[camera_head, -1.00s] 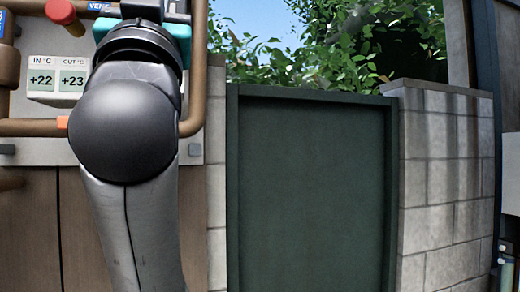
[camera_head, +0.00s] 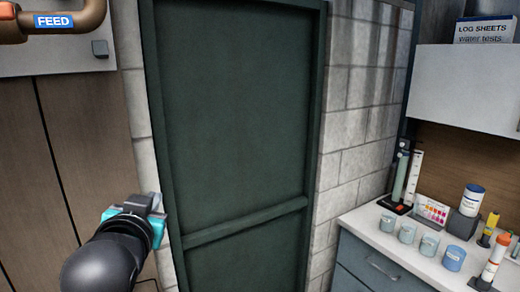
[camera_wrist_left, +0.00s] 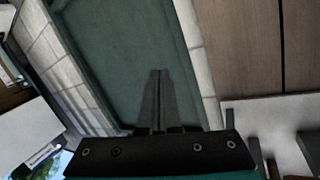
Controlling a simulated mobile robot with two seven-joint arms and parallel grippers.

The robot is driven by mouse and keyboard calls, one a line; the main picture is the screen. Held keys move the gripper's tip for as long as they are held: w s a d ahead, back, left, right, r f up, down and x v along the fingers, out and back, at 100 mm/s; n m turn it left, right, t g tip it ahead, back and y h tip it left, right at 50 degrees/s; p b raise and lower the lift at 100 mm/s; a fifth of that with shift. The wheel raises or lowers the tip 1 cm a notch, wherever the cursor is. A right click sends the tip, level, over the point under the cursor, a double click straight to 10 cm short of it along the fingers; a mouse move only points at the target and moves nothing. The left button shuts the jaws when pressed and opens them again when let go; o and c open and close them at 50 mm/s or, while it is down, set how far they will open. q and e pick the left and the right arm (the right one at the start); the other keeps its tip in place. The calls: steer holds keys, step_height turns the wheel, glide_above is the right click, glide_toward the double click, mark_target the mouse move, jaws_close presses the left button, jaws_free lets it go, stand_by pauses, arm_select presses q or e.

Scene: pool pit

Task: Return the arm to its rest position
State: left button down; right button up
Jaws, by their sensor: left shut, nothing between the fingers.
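My left arm (camera_head: 105,262) comes in at the bottom left of the head view, with its dark rounded joint and a teal-and-grey wrist part. In the left wrist view my left gripper (camera_wrist_left: 158,75) shows two dark grey fingers lying together, with nothing between them. The fingers appear in front of the dark green door (camera_wrist_left: 125,60), apart from any object. My right gripper is in neither current view.
The green door (camera_head: 235,110) stands shut in a block wall (camera_head: 350,120). At left are wooden panels (camera_head: 75,140) and a pipe labelled FEED (camera_head: 52,21). At right a counter (camera_head: 365,225) holds several jars and bottles below a white cabinet (camera_head: 460,85).

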arm_select(q)
steer(key=s+d+f+g+h, duration=0.1)
steer(key=s+f+g, duration=0.3)
steer(key=f, duration=0.6)
steer(key=s+d+f+g+h, duration=0.1)
steer(key=s+f+g, duration=0.1)
steer(key=s+f, duration=0.6)
steer(key=s+d+f+g+h, duration=0.1)
steer(key=s+f+g, duration=0.5)
steer(key=s+f, duration=0.9)
step_height(320, 180, down, 30)
steer(key=s+f+m+g+b, duration=0.1)
steer(key=s+g+b, duration=0.1)
steer(key=b, duration=0.8)
steer(key=s+a+f+b, duration=0.1)
steer(key=s+f+b, duration=0.3)
steer(key=s+f, duration=0.3)
steer(key=s+a+f+b, duration=0.1)
steer(key=s+f+b, duration=0.3)
steer(key=s+f, duration=0.4)
step_height(320, 180, down, 7)
steer(key=shift+s+a+g, duration=0.25)
steer(key=shift+g, duration=0.15)
steer(key=shift+s, duration=0.2)
